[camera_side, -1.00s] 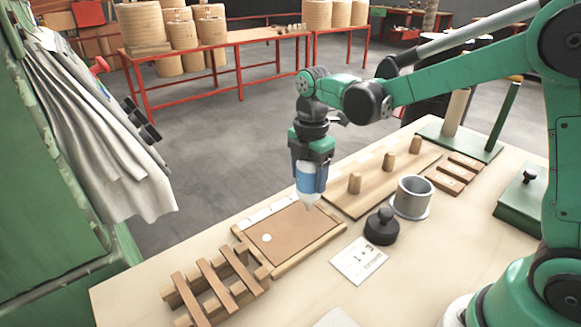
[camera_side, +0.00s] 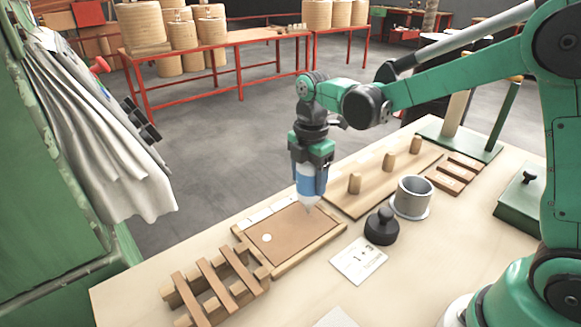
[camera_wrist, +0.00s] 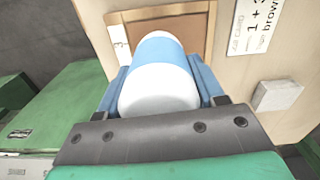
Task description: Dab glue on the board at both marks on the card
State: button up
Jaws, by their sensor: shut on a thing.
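My gripper (camera_side: 311,172) is shut on a white glue bottle with a blue band (camera_side: 305,188), held upright with its nozzle down. The nozzle tip is at the right part of the brown board (camera_side: 285,238); whether it touches the surface I cannot tell. The board lies in a wooden frame with a pale marked strip (camera_side: 268,212) along its far edge. One round white dab (camera_side: 267,238) shows on the board's left part. The card (camera_side: 358,260) lies on the table in front; in the wrist view the card (camera_wrist: 259,25) partly reads "1 + 3" and "brow". The bottle (camera_wrist: 160,75) hides much of the board there.
A slatted wooden rack (camera_side: 215,285) stands left of the board. A black knobbed weight (camera_side: 381,228) and a grey metal cup (camera_side: 412,196) stand to the right. A wooden base with several pegs (camera_side: 375,185) lies behind. The table's front left is clear.

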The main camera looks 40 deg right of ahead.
dwell(0.3)
jog(key=shift+r, duration=2.45)
